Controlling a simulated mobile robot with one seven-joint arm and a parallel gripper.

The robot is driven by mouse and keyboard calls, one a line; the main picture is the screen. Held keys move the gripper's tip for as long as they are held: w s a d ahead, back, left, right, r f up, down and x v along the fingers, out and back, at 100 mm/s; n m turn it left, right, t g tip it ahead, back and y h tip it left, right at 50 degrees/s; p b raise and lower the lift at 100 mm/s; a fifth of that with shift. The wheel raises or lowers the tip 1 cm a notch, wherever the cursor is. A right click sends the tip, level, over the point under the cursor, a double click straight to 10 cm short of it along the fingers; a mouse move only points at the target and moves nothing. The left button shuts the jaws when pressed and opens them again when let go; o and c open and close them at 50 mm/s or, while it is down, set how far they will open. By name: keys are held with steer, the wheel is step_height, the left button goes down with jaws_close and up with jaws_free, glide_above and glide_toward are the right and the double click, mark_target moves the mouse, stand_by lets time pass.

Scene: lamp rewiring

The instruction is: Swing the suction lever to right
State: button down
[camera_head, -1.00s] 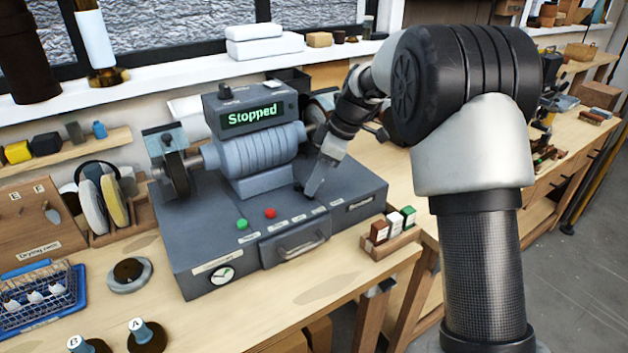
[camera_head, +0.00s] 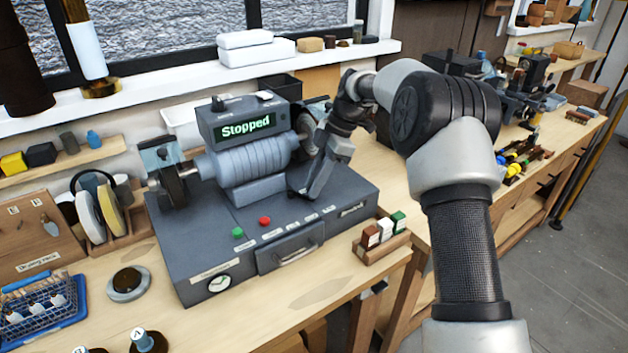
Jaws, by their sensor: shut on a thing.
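The grey bench machine (camera_head: 200,235) stands on the wooden workbench, and its display (camera_head: 246,128) reads "Stopped". My gripper (camera_head: 302,192) reaches down at a slant to the machine's top deck, right of the motor body and behind a row of small white labels (camera_head: 293,225). The fingers are close together at the deck. The suction lever itself cannot be made out; it is small or hidden at the fingertips, where my gripper is shut. The label words are too small to read.
A green button (camera_head: 238,233) and a red button (camera_head: 265,221) sit left of the gripper on the deck. Grinding wheels flank the motor. A wooden holder (camera_head: 385,243) with coloured blocks stands at the right front. A blue wire basket (camera_head: 45,305) is at the left.

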stand_by(0.3)
steer(key=c, duration=1.6)
jaws_free()
steer(key=shift+c, duration=0.2)
steer(key=p+v, duration=0.3)
steer(key=v, duration=1.4)
steer(key=shift+r, duration=0.3)
